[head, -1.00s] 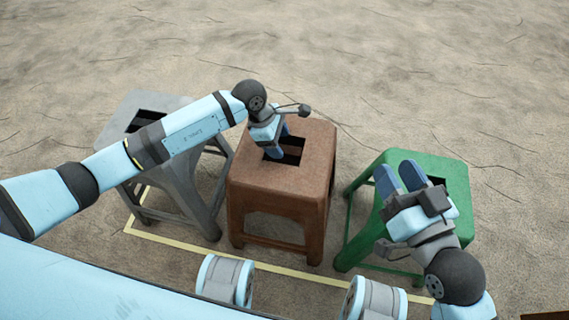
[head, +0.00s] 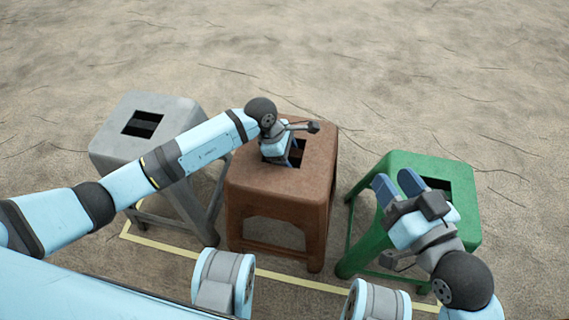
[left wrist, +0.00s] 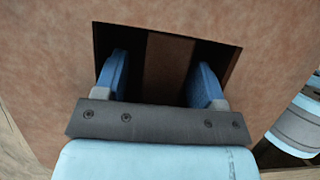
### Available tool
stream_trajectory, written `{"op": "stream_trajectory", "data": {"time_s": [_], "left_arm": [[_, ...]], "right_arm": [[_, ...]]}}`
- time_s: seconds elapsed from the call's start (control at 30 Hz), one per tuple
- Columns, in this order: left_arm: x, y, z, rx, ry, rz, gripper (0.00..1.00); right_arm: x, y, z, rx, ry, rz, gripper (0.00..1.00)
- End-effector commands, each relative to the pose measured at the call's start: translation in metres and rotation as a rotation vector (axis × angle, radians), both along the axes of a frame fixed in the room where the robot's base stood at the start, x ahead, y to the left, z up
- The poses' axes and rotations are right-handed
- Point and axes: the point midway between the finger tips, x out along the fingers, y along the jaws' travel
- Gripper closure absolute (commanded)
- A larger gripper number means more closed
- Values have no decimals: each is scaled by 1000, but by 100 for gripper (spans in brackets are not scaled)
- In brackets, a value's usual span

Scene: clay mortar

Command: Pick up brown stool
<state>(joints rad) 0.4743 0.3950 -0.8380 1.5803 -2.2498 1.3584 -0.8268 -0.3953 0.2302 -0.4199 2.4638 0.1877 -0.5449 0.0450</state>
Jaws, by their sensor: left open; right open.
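The brown stool (head: 275,200) stands upright in the middle of the head view, between two other stools. Its top has a dark rectangular slot crossed by a brown bar (left wrist: 168,70), seen in the left wrist view. My left gripper (head: 294,160) is over this slot, pointing down, open. In the left wrist view its two blue fingers (left wrist: 160,82) are apart, one to each side of the bar, at the slot. I cannot tell how deep they reach. My right gripper (head: 396,182) is open and empty above the green stool's front left part.
A grey stool (head: 180,115) stands at the left, partly behind my left arm. A green stool (head: 430,165) stands at the right under my right gripper. A yellow line (head: 310,282) runs on the sandy ground. The ground behind the stools is clear.

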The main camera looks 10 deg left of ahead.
Motion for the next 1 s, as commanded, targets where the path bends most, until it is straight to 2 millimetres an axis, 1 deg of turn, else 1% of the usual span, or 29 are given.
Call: {"op": "stream_trajectory", "data": {"time_s": [0.13,0.17,0.2,0.27,0.3,0.43,0.87,1.0], "left_arm": [[0,0,-2,0,-1,0,36],[0,0,-2,0,-1,0,38],[0,0,-2,0,-1,1,48],[0,0,-2,0,0,1,61],[0,0,-2,0,0,1,71],[0,0,-2,0,0,1,100],[1,-1,0,-2,-2,1,100],[0,0,5,-1,-1,-1,100]], "right_arm": [[0,0,-2,0,0,0,57],[0,0,-2,0,0,0,57],[0,0,-1,0,0,0,57],[0,0,-1,0,0,0,57],[0,0,-1,0,0,0,57],[0,0,-1,0,0,0,57],[0,0,-1,1,1,0,57],[0,0,2,0,0,0,57]]}}
